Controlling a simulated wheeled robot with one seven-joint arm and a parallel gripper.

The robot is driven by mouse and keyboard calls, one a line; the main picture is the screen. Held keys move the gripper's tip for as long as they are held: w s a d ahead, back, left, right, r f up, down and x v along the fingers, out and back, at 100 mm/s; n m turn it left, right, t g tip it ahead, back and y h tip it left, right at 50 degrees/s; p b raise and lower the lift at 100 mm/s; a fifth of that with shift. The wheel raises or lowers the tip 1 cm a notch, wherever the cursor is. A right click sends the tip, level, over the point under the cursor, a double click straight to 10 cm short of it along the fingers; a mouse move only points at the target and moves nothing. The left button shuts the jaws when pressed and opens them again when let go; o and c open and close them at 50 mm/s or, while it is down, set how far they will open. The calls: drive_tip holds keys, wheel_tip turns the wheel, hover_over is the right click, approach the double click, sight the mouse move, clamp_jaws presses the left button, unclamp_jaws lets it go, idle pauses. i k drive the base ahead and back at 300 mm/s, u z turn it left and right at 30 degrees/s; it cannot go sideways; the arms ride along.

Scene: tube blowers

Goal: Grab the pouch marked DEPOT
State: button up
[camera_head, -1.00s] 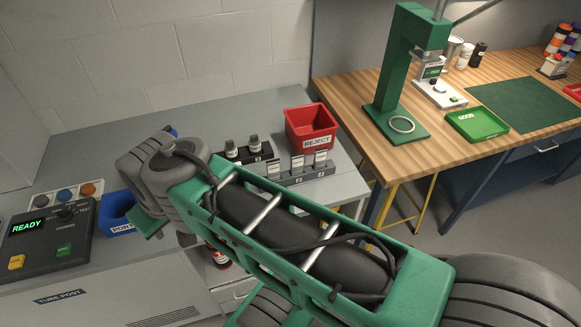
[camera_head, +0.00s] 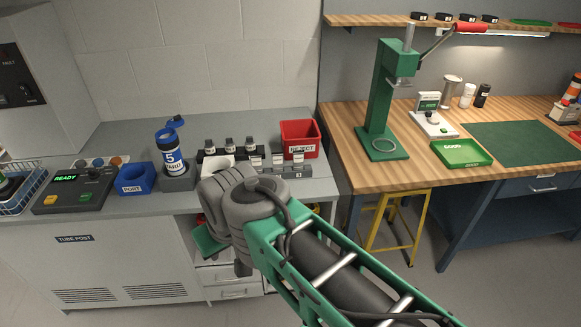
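I cannot make out any label reading DEPOT. A black rack at the back (camera_head: 205,159) holds several small dark-topped containers (camera_head: 231,145). A grey rack in front (camera_head: 290,171) holds several pale, labelled items (camera_head: 278,159); their print is too small to read. A whitish object (camera_head: 214,167) lies left of them, partly hidden by my arm. My gripper (camera_head: 222,258) is low in front of the grey bench, mostly hidden by my grey wrist. Its fingers do not show clearly, nor does anything in them.
A red REJECT bin (camera_head: 300,137) stands behind. A yellow stool (camera_head: 395,225) is right.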

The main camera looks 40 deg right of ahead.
sight(277, 157)
drive_tip(key=z, duration=0.8)
drive_tip(key=i, duration=1.05)
drive_tip(key=z, duration=0.95)
drive_tip(key=k, duration=1.1)
drive_tip(key=u, duration=1.3)
drive_tip(key=i, duration=1)
